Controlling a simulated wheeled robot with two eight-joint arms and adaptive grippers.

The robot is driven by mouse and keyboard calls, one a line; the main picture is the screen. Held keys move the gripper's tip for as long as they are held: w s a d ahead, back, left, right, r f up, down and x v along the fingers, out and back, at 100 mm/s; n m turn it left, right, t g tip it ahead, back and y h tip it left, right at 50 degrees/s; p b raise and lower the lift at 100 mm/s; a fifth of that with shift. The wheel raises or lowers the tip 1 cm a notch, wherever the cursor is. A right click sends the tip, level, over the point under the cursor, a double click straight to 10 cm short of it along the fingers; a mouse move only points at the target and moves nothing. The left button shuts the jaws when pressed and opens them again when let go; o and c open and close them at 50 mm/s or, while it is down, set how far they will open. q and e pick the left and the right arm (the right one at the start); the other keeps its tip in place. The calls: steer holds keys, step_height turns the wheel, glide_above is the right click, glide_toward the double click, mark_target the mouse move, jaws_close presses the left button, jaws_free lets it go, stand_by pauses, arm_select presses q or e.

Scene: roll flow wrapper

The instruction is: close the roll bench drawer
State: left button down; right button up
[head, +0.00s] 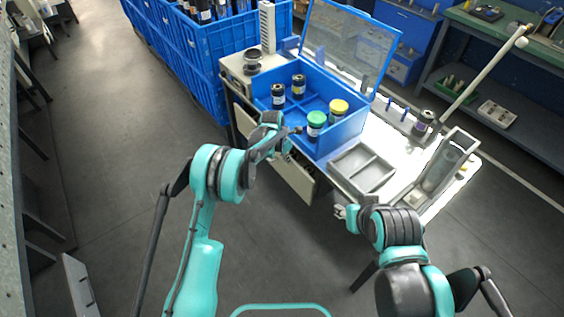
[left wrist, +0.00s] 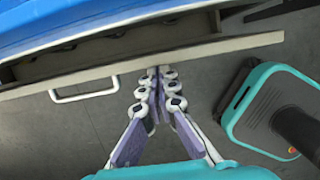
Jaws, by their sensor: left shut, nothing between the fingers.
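The roll bench drawer (head: 291,179) stands open below the bench top, its pale front standing out from the bench. In the left wrist view its long front panel (left wrist: 215,48) crosses the top, with a white bar handle (left wrist: 85,91) left of the fingers and a dark gap behind it. My left gripper (head: 297,131) is shut and empty beside the drawer front; its fingertips (left wrist: 158,70) are close to the panel's outer side. Contact cannot be told. My left arm hides part of the drawer. My right gripper (head: 342,212) hangs in front of the bench's right part; its finger opening is unclear.
A blue box (head: 351,127) with several rolls and a raised clear lid stands on the bench above the drawer. A grey tray (head: 361,171) lies to its right. Blue crates (head: 210,72) stand behind left.

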arm_select(q)
steer(key=w+d, duration=0.2)
steer(key=shift+d+r, duration=0.15)
steer(key=shift+d, duration=0.25)
arm_select(e)
steer(key=shift+w+d, duration=0.1)
steer(key=shift+d, duration=0.05)
arm_select(q)
steer(key=shift+w, duration=0.1)
